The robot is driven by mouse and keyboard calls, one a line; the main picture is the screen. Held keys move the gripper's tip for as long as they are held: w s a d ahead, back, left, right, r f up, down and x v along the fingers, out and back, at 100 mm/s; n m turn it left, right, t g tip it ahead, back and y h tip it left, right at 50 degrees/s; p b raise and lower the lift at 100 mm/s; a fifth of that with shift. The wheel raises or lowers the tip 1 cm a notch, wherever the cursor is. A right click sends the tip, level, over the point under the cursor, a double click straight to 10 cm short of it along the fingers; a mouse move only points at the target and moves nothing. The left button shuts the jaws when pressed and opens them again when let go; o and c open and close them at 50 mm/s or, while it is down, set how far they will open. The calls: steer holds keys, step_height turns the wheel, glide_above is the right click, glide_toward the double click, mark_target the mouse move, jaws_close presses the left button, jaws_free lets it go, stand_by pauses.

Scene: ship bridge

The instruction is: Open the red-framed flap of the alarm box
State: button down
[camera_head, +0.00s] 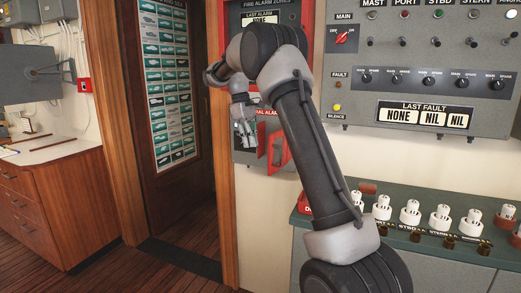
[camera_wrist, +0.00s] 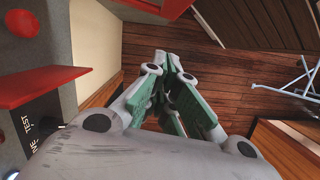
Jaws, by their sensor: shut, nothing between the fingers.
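The alarm box (camera_head: 244,157) is a grey wall box, partly hidden behind my arm and gripper in the head view. Its red-framed flap (camera_head: 277,150) stands out from the box front at an angle, swung open. The flap also shows at the left of the wrist view as a red slab (camera_wrist: 40,86) jutting out. A round red button (camera_wrist: 22,22) shows beside it on the grey face. My gripper (camera_head: 249,142) is shut and empty, left of the flap in the head view. Its fingertips (camera_wrist: 172,64) are apart from the flap in the wrist view.
A red-framed alarm panel (camera_head: 262,18) is above the box, and a grey switch panel (camera_head: 420,60) is to the right. A green-topped console (camera_head: 430,236) with white knobs stands below it. A wooden doorway is left; the floor (camera_wrist: 230,60) ahead of the fingers looks clear.

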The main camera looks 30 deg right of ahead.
mark_target(272, 151)
steer(key=s, duration=0.1)
steer(key=s+d+f, duration=0.2)
steer(key=s, duration=0.1)
steer(key=shift+f, duration=0.1)
stand_by(0.3)
steer(key=s+n, duration=0.1)
steer(key=s+d+n, duration=0.1)
steer(key=s, duration=0.1)
steer(key=s+n, duration=0.1)
steer(key=shift+s+d+h, duration=0.3)
steer(key=shift+d, duration=0.05)
steer(key=shift+s+d, duration=0.1)
steer(key=shift+s, duration=0.1)
